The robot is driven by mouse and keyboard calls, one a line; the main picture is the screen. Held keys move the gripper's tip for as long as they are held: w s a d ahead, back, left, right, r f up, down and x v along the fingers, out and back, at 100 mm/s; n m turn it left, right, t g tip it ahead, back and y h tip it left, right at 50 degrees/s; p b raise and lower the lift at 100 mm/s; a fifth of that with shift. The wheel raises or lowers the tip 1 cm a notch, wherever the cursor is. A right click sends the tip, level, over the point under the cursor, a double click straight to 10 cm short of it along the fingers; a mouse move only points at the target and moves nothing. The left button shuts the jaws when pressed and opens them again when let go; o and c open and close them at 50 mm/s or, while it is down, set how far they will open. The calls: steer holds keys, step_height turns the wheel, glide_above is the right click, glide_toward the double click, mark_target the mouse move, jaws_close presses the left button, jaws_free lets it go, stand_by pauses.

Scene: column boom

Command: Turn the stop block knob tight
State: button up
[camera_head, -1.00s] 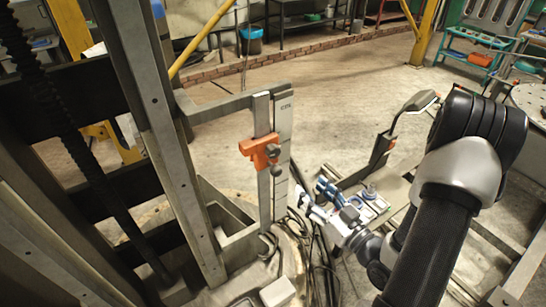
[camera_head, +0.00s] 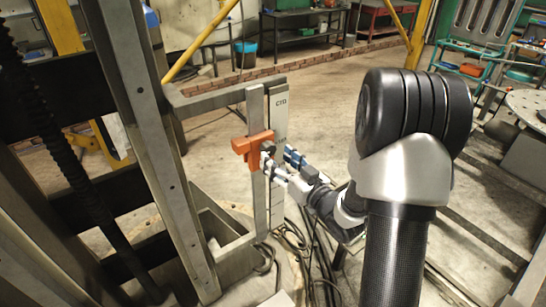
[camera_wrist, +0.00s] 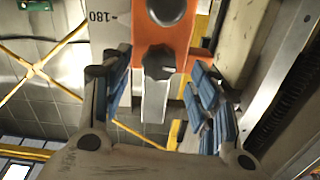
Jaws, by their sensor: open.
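The orange stop block (camera_head: 246,147) sits on the upright grey rail (camera_head: 257,195) in the head view. In the wrist view the stop block (camera_wrist: 181,40) shows at the top centre, with a round dark knob at the top edge and a dark lobed knob (camera_wrist: 160,66) below it. My gripper (camera_head: 272,163) is at the right side of the block, and its fingers partly hide the knob in the head view. In the wrist view my gripper (camera_wrist: 160,95) is open, its blue pads on either side of the lobed knob with a gap on both sides.
A grey column (camera_head: 160,150) stands left of the rail. Cables (camera_head: 290,240) lie on the floor below my gripper. A scale plate (camera_head: 279,125) stands just behind the rail. The floor behind the rail is open.

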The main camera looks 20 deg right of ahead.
mark_target(271, 152)
steer(key=shift+w+a, duration=0.15)
steer(key=shift+w, duration=0.65)
steer(key=shift+w+a, duration=0.1)
steer(key=shift+w, duration=0.65)
steer(key=c, duration=1.1)
